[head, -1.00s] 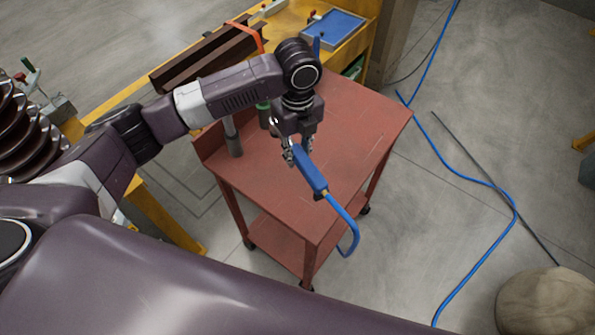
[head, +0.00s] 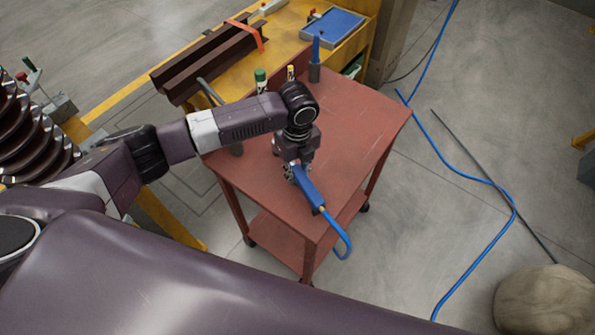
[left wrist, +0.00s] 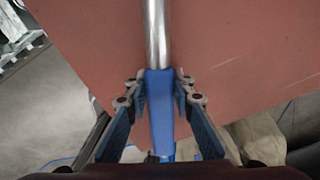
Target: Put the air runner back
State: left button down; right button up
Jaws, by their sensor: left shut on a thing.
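The air runner is a blue tool with a short blue hose tail. In the head view its blue body (head: 309,188) is above or on the front part of the red cart top (head: 352,128), and the tail hangs past the front edge. My left gripper (head: 292,170) is shut on it from above. In the left wrist view the fingers (left wrist: 160,85) flank the blue body (left wrist: 161,112), and a bare metal shaft (left wrist: 157,35) runs away over the red surface. I cannot tell whether the tool touches the cart. My right gripper is not in view.
A green-capped bottle (head: 261,78), a yellow-capped one (head: 290,74) and a grey holder with a blue piece (head: 315,66) stand towards the cart's back. Behind is a yellow bench with dark steel beams (head: 210,62) and a blue tray (head: 335,27). The cart's right side is clear.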

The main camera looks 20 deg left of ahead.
aim_at(298, 170)
pick_arm(q)
jog(key=c, duration=1.7)
grip_release()
jog(key=shift+f, duration=0.1)
jog(key=shift+o, duration=0.2)
notch_tip(298, 170, up, 12)
jog(key=b, duration=0.2)
